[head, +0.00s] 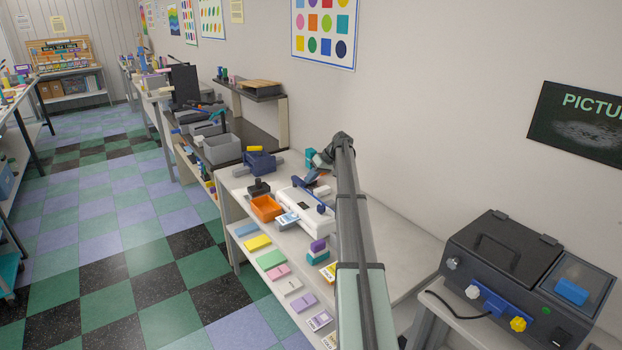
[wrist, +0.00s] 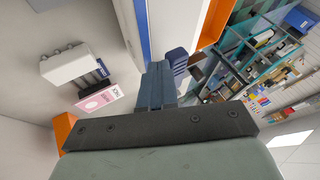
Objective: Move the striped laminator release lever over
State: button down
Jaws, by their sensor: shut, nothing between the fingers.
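A white machine (head: 300,212), which looks like the laminator, stands on the pale bench in the head view. A small dark blue lever-like part (head: 321,208) stands on it; I cannot make out stripes at this size. In the wrist view my dark blue fingers (wrist: 157,84) are shut together with nothing held. A white band with a blue edge passes beyond them; I cannot tell what it belongs to.
An orange tray (head: 265,208), a dark stamp-like object (head: 259,189) and a blue device (head: 259,162) stand left of the machine. Coloured paper stacks lie on the shelf below. A dark machine (head: 502,262) with a yellow knob stands at right. The bench right of my arm is bare.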

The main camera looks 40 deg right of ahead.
aim_at(302, 184)
jog(key=shift+s+a+m, duration=0.2)
jog(key=shift+a+m, duration=0.1)
jog(key=shift+m, duration=0.1)
jog(key=shift+s+a+m+t+h, duration=0.2)
jog(key=shift+a+m+t+h, duration=0.2)
jog(key=shift+m, duration=0.2)
jog(key=shift+s+a+m+t+h, duration=0.15)
jog(key=shift+a+m+t+h, duration=0.15)
jog(key=shift+a+m+h, duration=0.25)
jog(key=m, duration=0.1)
jog(key=a+m+h, duration=0.1)
jog(key=shift+s+a+m+t, duration=0.1)
jog(key=shift+a+m+t, duration=0.15)
jog(key=shift+m+t, duration=0.15)
jog(key=a+m+h, duration=0.1)
jog(key=m, duration=0.1)
jog(key=w+a+m+h, duration=0.1)
jog(key=m+h, duration=0.1)
jog(key=shift+a+m, duration=0.25)
jog(key=shift+a, duration=0.15)
jog(key=shift+w+a, duration=0.25)
jog(key=shift+a, duration=0.15)
